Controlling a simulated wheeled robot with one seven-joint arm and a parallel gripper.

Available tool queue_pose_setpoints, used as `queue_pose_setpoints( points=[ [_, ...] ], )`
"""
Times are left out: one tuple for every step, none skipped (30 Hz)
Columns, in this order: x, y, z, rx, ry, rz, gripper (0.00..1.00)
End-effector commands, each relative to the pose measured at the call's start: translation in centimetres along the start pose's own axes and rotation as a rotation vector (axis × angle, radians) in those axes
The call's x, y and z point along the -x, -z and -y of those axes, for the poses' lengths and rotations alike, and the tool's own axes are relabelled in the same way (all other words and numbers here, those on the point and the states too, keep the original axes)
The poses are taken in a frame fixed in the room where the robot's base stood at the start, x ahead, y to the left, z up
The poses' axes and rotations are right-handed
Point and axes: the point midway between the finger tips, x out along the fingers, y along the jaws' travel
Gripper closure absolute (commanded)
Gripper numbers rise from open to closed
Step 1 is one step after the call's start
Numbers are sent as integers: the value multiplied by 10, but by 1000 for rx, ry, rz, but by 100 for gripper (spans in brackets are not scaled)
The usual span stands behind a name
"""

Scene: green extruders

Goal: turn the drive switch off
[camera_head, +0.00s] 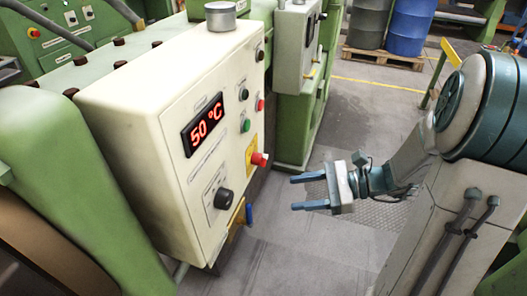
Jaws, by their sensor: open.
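A cream control box (145,120) stands at the left, its front face turned toward the right. A black rotary knob (223,199) sits on a small labelled plate low on this face. The labels are too small to read, so I cannot tell for certain which control is the drive switch. My gripper (298,192) is to the right of the box, at about the knob's height in the picture. Its two blue fingers are apart and point left toward the panel. The gripper is empty and touches nothing.
The panel also carries a red 50 °C display (202,125), a green button (246,126), a red knob on yellow (259,159) and a blue-handled lever (249,214). A second box (297,45) stands behind. Blue barrel (408,28) at the back; open floor below my gripper.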

Motion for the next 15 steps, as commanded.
queue_pose_setpoints(
  points=[
    [7,5,13,-63,67,61,48],
    [12,7,20,-93,103,93,48],
    [17,9,28,-126,146,132,48],
    [20,11,33,-149,174,158,48],
    [24,13,37,-168,199,180,48],
    [28,15,42,-188,227,205,48],
    [31,16,46,-200,245,221,48],
    [33,17,48,-209,258,233,48],
    [34,18,51,-218,273,245,48],
    [35,18,52,-223,280,251,48],
    [34,18,54,-226,284,256,48],
    [32,17,55,-228,287,259,48],
    [30,16,56,-229,288,261,48],
    [26,15,57,-229,287,261,48],
    [21,14,59,-228,285,261,48]
  ],
)
